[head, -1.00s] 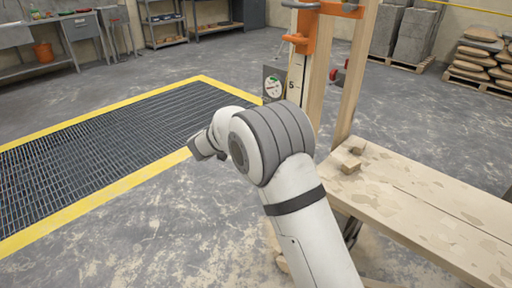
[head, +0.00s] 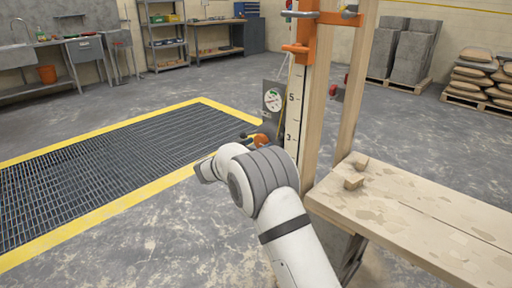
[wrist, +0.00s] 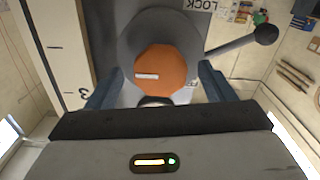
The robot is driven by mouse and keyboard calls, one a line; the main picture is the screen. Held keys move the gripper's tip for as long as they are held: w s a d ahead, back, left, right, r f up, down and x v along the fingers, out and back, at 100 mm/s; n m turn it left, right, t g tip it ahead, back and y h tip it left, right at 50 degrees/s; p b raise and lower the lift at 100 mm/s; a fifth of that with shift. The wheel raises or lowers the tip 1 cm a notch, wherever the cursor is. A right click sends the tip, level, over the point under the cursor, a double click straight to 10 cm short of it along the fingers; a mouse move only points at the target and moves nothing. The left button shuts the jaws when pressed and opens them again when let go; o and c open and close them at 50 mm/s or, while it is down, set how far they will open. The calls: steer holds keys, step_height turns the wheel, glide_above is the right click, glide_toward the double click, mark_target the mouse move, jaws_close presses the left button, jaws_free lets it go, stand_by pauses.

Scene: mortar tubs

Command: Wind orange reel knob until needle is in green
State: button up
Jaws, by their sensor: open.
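The orange reel knob (wrist: 166,72) shows in the wrist view as an orange many-sided cap with a white mark, on a grey round disc (wrist: 140,30). In the head view the knob (head: 262,139) is partly hidden by my arm. My gripper (wrist: 160,86) is open, with one blue-grey finger on each side of the knob and gaps between; contact cannot be seen. The round gauge (head: 272,99) above the knob has a white face with some green; its needle is too small to read.
A lever with a black ball (wrist: 266,34) sticks out beside the disc, near the word LOCK. A wooden post with a numbered scale (head: 294,105) stands close by. A plank bench (head: 420,210) is at right. Floor grating (head: 110,160) lies at left.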

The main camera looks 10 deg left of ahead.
steer(key=c, duration=1)
steer(key=shift+m, duration=0.4)
